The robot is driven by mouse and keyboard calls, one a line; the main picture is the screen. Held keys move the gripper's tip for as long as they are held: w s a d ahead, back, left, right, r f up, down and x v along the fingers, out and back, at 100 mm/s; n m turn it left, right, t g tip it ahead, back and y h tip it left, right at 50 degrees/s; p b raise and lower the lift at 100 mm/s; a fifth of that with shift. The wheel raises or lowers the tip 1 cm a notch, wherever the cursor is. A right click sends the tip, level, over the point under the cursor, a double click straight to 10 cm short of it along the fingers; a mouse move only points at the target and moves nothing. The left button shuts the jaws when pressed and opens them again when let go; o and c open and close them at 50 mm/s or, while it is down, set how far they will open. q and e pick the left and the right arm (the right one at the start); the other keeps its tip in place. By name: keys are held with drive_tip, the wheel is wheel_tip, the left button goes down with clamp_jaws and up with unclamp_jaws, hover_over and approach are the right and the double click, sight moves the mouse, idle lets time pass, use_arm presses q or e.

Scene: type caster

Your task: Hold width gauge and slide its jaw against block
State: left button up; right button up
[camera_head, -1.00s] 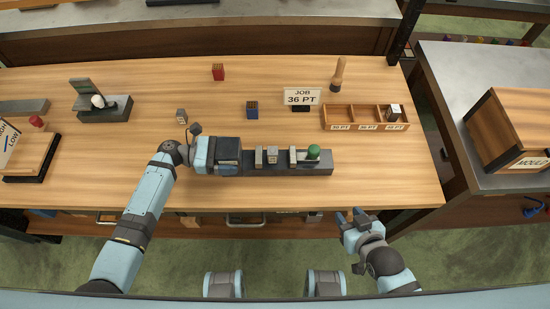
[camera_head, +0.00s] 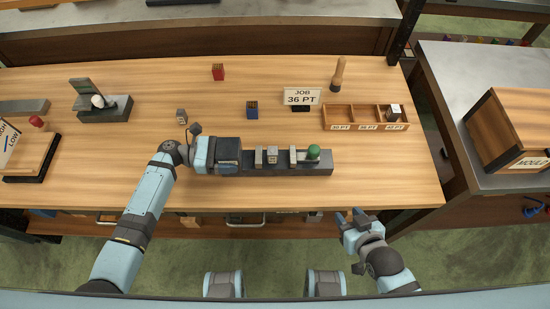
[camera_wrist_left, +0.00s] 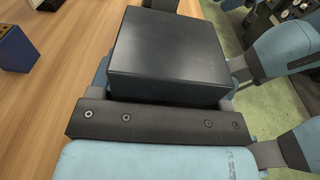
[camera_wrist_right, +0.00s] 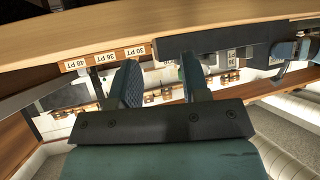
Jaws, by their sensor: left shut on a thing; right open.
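The width gauge (camera_head: 290,169) is a long dark bar lying along the table's front part, with a pale fixed jaw (camera_head: 259,159), a second upright jaw (camera_head: 293,159) and a green knob (camera_head: 313,152) to its right. A small grey block (camera_head: 272,155) stands between the jaws, with a gap visible before the right one. My left gripper (camera_head: 238,158) is shut on the gauge's left end, whose dark body (camera_wrist_left: 168,50) fills the left wrist view. My right gripper (camera_head: 354,216) is open and empty below the front edge; its spread fingers (camera_wrist_right: 158,82) show in the right wrist view.
A "JOB 36 PT" sign (camera_head: 302,97), a blue block (camera_head: 252,110), a red block (camera_head: 218,72) and a grey block (camera_head: 182,116) stand apart. Table right of the gauge is clear.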

sight(315, 149)
idle(0.4)
